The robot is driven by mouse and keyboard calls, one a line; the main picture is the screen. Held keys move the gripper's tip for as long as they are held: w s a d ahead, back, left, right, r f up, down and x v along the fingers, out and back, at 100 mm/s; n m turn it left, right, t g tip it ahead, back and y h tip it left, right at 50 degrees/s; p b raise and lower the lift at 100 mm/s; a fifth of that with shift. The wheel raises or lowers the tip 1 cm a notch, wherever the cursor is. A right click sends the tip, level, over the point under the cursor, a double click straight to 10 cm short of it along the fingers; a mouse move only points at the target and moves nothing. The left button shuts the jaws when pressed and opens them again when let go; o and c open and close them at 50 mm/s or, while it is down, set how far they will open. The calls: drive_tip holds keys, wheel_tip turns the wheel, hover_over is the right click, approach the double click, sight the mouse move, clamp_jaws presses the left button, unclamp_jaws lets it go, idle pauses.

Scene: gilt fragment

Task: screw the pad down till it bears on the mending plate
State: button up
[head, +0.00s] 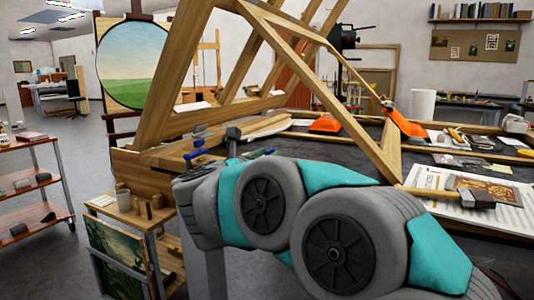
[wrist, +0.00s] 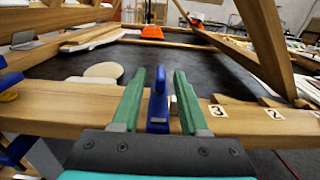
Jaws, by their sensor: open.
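My gripper (wrist: 159,74) is open in the wrist view, with one green finger on each side of an upright blue clamp part (wrist: 157,108). The blue part stands at the wooden rail (wrist: 75,105) between the fingers, with a gap showing on both sides. A small pale piece shows just right of the blue part; I cannot tell whether it is the mending plate. I cannot make out the pad or whether it touches anything. In the head view my arm hides most of this spot; blue clamp parts (head: 200,156) show just beyond it.
Number tags, including a 3 (wrist: 218,111), lie along the rail to the right. A pale round disc (wrist: 103,70) lies on the dark surface behind the rail. Slanting timber beams (head: 180,70) rise over the work. An orange clamp (head: 404,122) sits farther right.

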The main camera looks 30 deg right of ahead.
drive_tip(key=shift+w+d, duration=0.1)
clamp_jaws()
idle(0.4)
